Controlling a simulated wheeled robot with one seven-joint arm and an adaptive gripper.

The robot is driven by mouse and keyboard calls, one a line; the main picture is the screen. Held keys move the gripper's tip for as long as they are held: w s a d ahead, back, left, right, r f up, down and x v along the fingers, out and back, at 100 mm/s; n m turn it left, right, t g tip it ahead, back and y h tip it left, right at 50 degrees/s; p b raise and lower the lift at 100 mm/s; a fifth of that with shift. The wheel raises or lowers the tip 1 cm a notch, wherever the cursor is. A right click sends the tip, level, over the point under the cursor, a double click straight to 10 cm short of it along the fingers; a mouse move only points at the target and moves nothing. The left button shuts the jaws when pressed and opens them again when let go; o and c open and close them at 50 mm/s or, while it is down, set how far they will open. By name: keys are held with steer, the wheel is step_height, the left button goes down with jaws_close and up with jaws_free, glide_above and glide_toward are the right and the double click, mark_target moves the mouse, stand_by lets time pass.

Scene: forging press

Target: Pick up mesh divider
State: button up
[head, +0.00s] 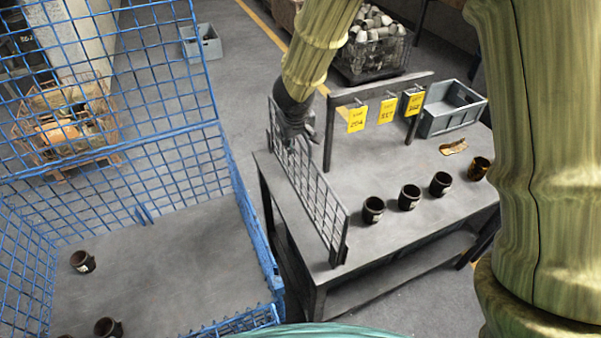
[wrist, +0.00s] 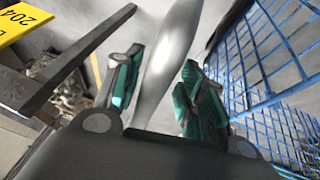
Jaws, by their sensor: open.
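The mesh divider (head: 318,200) is a grey wire panel in a dark frame. It stands upright along the left edge of the work table in the head view. My gripper (head: 296,128) is at its far upper part, close to the top edge. In the wrist view my gripper (wrist: 162,62) has its two teal fingers apart. A blurred pale grey bar shows between them, and I cannot tell for sure that it is the divider's frame. The head view does not show whether the fingers touch the divider.
A rail with yellow tags (head: 387,110) stands close right of my gripper; a tag (wrist: 18,24) shows in the wrist view. Several dark mugs (head: 409,197) and a grey bin (head: 452,122) are on the table (head: 384,236). A blue mesh cage (head: 238,185) stands left.

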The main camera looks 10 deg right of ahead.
jaws_close()
steer(key=shift+r+p, duration=0.25)
steer(key=shift+p, duration=0.2)
stand_by(0.3)
steer(key=shift+r, duration=0.1)
steer(key=shift+w+r, duration=0.15)
steer(key=shift+r, duration=0.3)
step_height(320, 180, up, 30)
steer(key=p, duration=0.7)
steer(key=shift+f+p, duration=0.25)
steer(key=shift+p, duration=0.1)
stand_by(1.7)
